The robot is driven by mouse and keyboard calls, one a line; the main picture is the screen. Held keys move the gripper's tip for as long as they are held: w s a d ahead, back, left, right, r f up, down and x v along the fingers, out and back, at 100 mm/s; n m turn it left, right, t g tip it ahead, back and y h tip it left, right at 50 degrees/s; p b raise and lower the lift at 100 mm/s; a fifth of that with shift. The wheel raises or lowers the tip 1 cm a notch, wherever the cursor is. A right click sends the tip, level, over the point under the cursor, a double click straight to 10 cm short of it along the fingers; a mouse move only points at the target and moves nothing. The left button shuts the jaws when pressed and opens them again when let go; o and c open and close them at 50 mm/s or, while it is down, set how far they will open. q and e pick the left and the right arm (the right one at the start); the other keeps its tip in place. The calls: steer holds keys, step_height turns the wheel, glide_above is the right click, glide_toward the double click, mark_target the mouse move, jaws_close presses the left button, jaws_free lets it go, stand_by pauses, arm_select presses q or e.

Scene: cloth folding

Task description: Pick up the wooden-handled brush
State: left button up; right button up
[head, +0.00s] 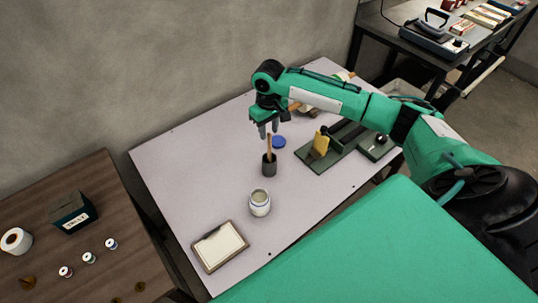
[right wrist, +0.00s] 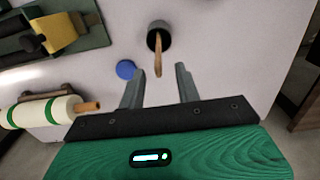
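The wooden-handled brush (head: 269,147) stands upright in a dark cup (head: 269,168) on the light table, with its handle pointing up. In the right wrist view the brush handle (right wrist: 158,62) rises from the cup (right wrist: 155,31) toward the camera. My right gripper (head: 266,130) is above the cup, close to the top of the handle. In the right wrist view its fingers (right wrist: 160,82) are apart, with the handle's tip in line with the gap between them. I cannot tell that they touch it. The brush's lower end is hidden in the cup. My left gripper is not in view.
A blue disc (head: 279,142) lies beside the cup. A white jar (head: 260,203) and a framed tray (head: 220,246) are nearer the front. A green board (head: 325,164) with a yellow block (head: 320,144) lies right. A roll (right wrist: 38,112) shows in the wrist view.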

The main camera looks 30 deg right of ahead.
mark_target(270, 151)
steer(key=shift+s+f+p, duration=0.1)
steer(key=shift+f+p, duration=0.3)
steer(key=shift+f, duration=0.2)
step_height(270, 151, down, 4)
steer(key=shift+d+r+p, duration=0.15)
steer(key=shift+r+p, duration=0.05)
steer(key=shift+p, duration=0.3)
steer(key=shift+f, duration=0.25)
steer(key=c, duration=0.6)
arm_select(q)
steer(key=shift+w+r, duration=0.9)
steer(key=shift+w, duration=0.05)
arm_select(e)
jaws_close()
